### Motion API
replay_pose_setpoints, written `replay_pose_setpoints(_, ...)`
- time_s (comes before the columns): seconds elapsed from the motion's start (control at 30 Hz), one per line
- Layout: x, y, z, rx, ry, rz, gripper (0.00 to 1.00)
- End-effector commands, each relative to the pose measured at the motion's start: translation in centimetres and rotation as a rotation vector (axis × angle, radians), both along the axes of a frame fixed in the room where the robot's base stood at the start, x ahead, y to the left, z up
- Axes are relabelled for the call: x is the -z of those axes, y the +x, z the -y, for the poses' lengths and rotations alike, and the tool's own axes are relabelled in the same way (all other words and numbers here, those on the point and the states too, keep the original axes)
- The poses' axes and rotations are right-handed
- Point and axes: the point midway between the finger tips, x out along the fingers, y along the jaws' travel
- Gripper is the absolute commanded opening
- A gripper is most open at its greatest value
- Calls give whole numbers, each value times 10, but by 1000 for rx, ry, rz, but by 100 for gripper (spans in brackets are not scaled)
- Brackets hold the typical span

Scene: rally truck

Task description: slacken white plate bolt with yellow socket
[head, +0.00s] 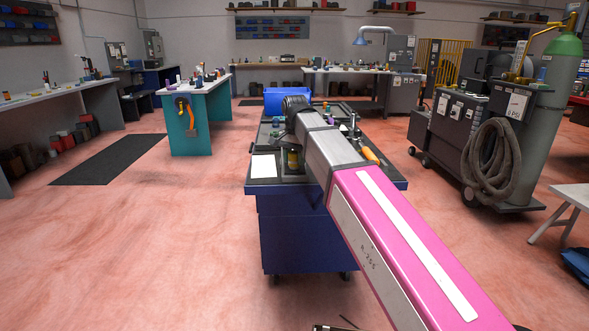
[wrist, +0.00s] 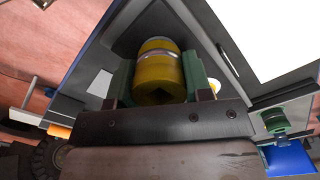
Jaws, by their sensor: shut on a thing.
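The yellow socket (wrist: 159,76) is a short cylinder with a silver band near its far end and a dark square opening facing my wrist. My gripper (wrist: 158,62) is shut on it, with a green finger on each side. In the head view the yellow socket (head: 293,159) shows small beside my arm, over the near end of the blue cart; my fingers are hard to make out there. I cannot pick out a white plate with a bolt in either view.
The blue cart (head: 300,235) has a dark top with a white sheet (head: 264,166) and tools, including an orange-handled one (head: 370,156). A blue bin (head: 287,100) is behind it. A teal-legged bench (head: 190,123) stands left, a welding machine (head: 462,125) right. Floor left of the cart is clear.

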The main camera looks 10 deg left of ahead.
Motion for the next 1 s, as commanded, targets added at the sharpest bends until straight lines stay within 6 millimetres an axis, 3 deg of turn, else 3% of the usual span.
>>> replay_pose_setpoints(1.0, -8, 0, 0, 0, 0, 0, 0)
